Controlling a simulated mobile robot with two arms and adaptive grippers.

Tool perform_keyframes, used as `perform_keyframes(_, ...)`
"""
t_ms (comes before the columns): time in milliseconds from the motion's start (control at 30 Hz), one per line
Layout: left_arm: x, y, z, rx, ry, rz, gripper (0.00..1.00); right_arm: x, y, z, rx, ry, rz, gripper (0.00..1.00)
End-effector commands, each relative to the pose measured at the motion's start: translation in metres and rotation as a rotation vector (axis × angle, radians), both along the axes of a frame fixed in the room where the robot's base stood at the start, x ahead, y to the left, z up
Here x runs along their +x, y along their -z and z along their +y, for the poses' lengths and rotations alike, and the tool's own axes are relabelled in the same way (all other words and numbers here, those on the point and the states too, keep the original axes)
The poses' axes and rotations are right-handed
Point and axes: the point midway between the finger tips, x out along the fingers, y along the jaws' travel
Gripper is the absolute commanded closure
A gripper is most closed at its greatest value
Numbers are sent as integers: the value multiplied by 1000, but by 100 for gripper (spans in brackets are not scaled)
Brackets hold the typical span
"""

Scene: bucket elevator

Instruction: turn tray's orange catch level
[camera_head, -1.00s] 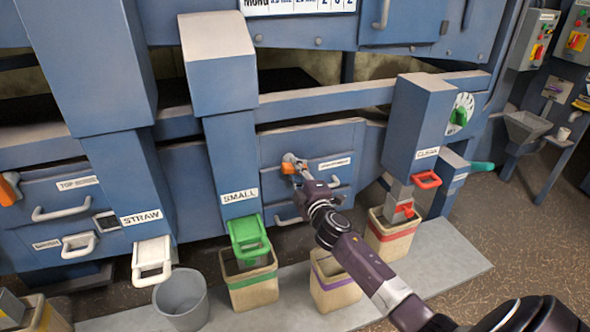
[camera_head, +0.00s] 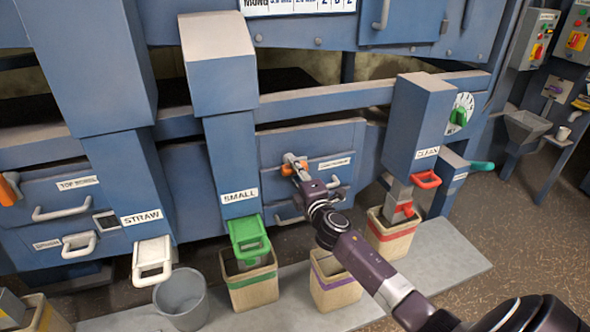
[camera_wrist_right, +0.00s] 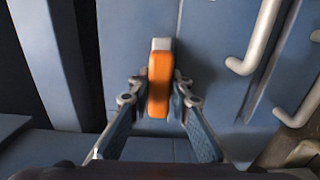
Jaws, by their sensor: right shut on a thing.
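The orange catch (camera_head: 289,164) sits at the upper left of a blue tray front (camera_head: 270,151) right of the SMALL chute in the head view. My right gripper (camera_head: 297,167) is at the catch and partly hides it. In the right wrist view the orange catch (camera_wrist_right: 160,72), with a pale end, stands between the two fingers of my right gripper (camera_wrist_right: 159,100), which is shut on it. There it runs upright in the picture, while the tray handle (camera_wrist_right: 256,40) leans. My left gripper is not in view.
Sacks (camera_head: 333,291) and a grey bucket (camera_head: 181,300) stand below. Another orange catch (camera_head: 9,189) is at the far left.

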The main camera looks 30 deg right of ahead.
Motion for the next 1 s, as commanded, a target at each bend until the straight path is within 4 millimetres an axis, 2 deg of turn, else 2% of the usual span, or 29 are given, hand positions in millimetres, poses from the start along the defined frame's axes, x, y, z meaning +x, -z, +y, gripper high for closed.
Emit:
perform_keyframes(67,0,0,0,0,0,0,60,0,1,0,-5,-1,2,100)
perform_keyframes(100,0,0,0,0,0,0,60,0,1,0,-5,-1,2,79)
perform_keyframes(233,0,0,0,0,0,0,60,0,1,0,-4,-1,2,64)
perform_keyframes(533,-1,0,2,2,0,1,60,-1,1,0,-1,0,1,64)
perform_keyframes(667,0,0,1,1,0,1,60,-9,1,2,-1,-1,1,64)
perform_keyframes(767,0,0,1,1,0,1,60,-23,2,6,-1,-2,2,64)
perform_keyframes(1000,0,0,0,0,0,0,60,-69,3,17,0,-2,4,64)
